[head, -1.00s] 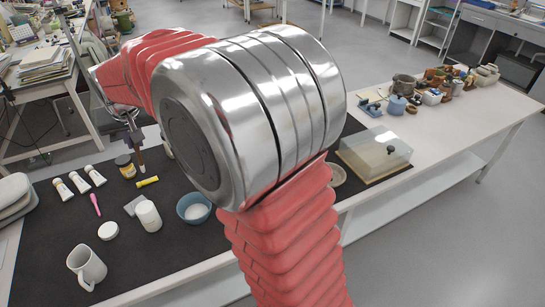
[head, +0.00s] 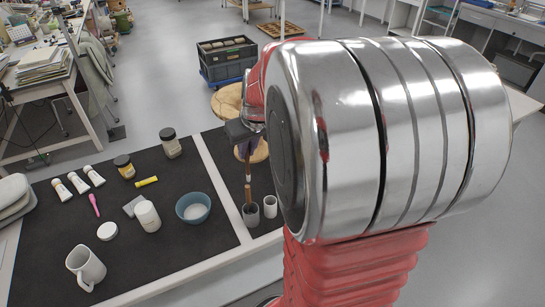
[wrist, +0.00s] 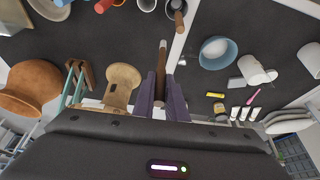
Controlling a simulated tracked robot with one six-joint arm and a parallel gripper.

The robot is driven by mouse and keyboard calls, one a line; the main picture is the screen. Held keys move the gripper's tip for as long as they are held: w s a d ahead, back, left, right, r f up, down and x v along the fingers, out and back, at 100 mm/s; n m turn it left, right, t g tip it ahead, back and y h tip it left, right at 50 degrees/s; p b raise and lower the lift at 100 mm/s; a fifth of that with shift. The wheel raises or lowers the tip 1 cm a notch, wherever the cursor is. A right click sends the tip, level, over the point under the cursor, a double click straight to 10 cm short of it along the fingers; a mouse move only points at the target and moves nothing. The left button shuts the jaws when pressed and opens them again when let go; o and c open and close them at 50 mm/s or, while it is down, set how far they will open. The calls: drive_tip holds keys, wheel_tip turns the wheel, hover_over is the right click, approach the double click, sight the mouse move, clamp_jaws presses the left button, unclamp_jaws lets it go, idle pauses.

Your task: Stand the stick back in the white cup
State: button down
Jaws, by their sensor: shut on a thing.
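My gripper (head: 245,140) is shut on the brown stick (head: 247,172), which hangs down from the jaws. In the wrist view the stick (wrist: 161,62) shows between the purple fingers, with a pale tip. In the head view its lower end overlaps a grey cup (head: 251,216); I cannot tell its height there. The white cup (head: 270,207) stands just right of the grey cup and looks empty. In the wrist view the white cup (wrist: 147,5) is cut by the top edge, and a separate brown handle (wrist: 179,20) leans from the cup beside it.
A blue bowl (head: 193,208), white jar (head: 147,216), mug (head: 86,267) and several tubes lie on the left dark mat, beyond a pale strip (head: 222,185). The wrist view shows a terracotta pot (wrist: 30,88) and a wooden piece (wrist: 122,84). My arm hides the table's right side.

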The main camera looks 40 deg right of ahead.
drive_tip(key=s+d+f, duration=0.1)
drive_tip(key=s+d, duration=0.2)
drive_tip(key=s, duration=0.3)
drive_tip(key=shift+d+f, duration=0.25)
drive_tip(key=shift+f, duration=0.2)
wheel_tip(320, 180, down, 11)
idle(1.5)
drive_tip(key=shift+f, duration=0.1)
drive_tip(key=c, duration=1.7)
unclamp_jaws()
